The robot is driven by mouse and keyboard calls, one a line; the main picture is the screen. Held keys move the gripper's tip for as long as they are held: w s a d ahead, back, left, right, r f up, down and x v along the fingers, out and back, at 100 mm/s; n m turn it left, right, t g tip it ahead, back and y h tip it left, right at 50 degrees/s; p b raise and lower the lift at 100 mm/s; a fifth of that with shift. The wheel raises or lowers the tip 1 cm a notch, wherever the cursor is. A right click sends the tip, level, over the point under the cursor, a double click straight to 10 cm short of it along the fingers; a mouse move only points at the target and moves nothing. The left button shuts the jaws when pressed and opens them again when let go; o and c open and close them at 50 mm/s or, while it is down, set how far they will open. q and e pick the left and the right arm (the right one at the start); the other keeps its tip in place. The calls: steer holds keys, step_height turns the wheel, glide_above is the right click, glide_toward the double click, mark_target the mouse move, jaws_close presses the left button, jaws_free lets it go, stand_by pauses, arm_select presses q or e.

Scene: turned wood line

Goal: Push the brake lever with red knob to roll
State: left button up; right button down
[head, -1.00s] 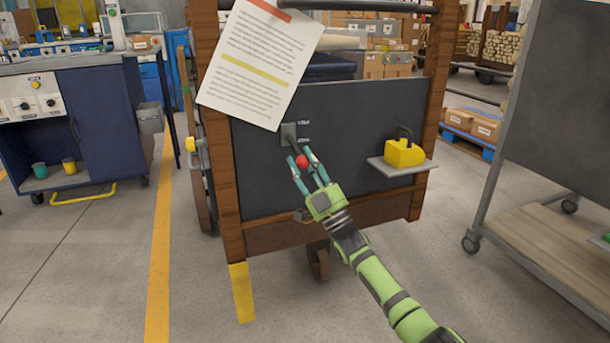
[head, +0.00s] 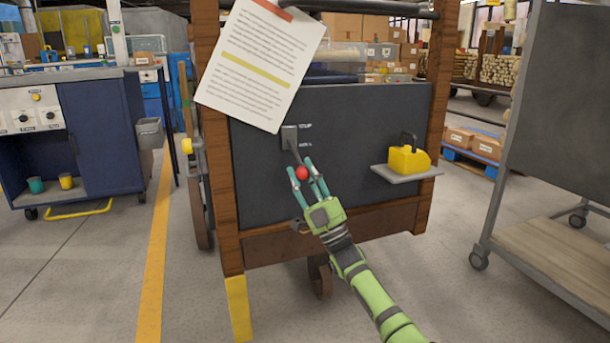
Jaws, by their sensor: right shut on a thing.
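The brake lever (head: 295,154) hangs from a grey slot plate (head: 289,136) on the dark front panel of the wooden cart. It slants down and slightly right to its red knob (head: 302,173). Two small white labels stand right of the plate. The upper one seems to read STOP; the lower one is too small to read surely. My right gripper (head: 305,174) is shut on the red knob, its teal fingers reaching up from below on both sides. The knob sits below the level of the lower label. My left gripper is not in view.
A paper sheet (head: 260,65) hangs on the cart above left of the lever. A small shelf (head: 407,174) with a yellow padlock-shaped block (head: 408,160) juts out at right. A grey panelled trolley (head: 556,130) stands farther right, a blue workbench (head: 105,130) at left. The floor between is clear.

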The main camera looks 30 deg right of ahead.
steer(key=shift+w+a+f, duration=0.15)
steer(key=shift+a+f, duration=0.15)
steer(key=c, duration=1.2)
jaws_free()
steer(key=shift+c, duration=0.2)
steer(key=o, duration=0.3)
steer(key=shift+w+a, duration=0.1)
steer(key=shift+o, duration=0.2)
steer(key=shift+d, duration=0.2)
steer(key=v, duration=1.2)
steer(key=shift+a+r, duration=0.1)
